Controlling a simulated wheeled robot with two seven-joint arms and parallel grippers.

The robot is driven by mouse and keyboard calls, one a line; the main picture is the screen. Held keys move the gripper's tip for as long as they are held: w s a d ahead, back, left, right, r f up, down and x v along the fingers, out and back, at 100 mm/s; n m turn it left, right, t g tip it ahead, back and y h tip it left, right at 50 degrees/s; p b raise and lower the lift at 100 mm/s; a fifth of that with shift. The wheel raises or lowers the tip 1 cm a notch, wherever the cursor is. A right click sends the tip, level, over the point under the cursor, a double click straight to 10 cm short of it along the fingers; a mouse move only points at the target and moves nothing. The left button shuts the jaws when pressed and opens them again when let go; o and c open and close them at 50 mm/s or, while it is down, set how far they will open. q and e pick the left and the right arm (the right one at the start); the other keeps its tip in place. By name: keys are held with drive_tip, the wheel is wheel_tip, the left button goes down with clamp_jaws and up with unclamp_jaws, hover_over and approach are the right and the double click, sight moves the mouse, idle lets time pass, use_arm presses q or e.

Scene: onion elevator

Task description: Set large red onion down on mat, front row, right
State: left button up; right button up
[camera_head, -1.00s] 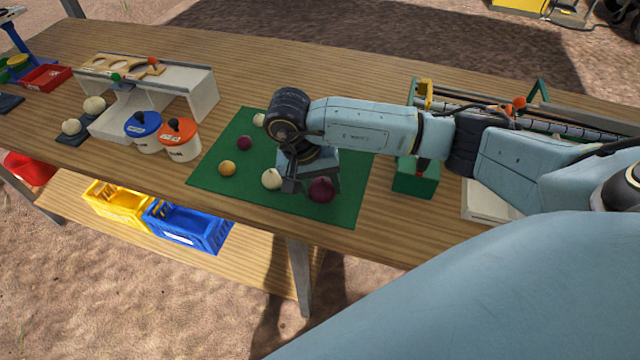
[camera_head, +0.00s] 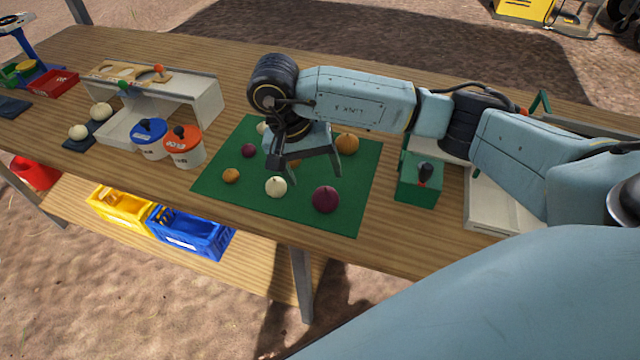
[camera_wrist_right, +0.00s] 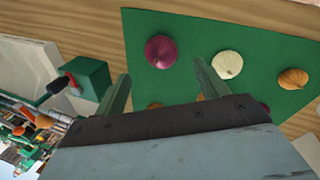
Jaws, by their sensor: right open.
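The large red onion (camera_head: 326,199) rests on the green mat (camera_head: 345,220), in the front row at the right. It also shows in the right wrist view (camera_wrist_right: 161,50), beyond and between the fingers. My right gripper (camera_head: 315,176) is open and empty, raised above the mat behind the red onion and apart from it. In the right wrist view its two fingers (camera_wrist_right: 160,85) stand wide apart. A white onion (camera_head: 276,187) and a small yellow onion (camera_head: 231,175) lie left of the red one in the front row. My left gripper is not in view.
Behind on the mat are a small red onion (camera_head: 249,151) and a brown onion (camera_head: 347,142). A green box with a dark knob (camera_head: 417,189) stands right of the mat. Orange-lidded (camera_head: 184,155) and blue-lidded (camera_head: 149,148) tubs stand at its left. Crates (camera_head: 190,237) sit on the lower shelf.

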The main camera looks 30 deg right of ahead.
drive_tip(key=shift+p+v, duration=0.3)
drive_tip(key=shift+v, duration=1.8)
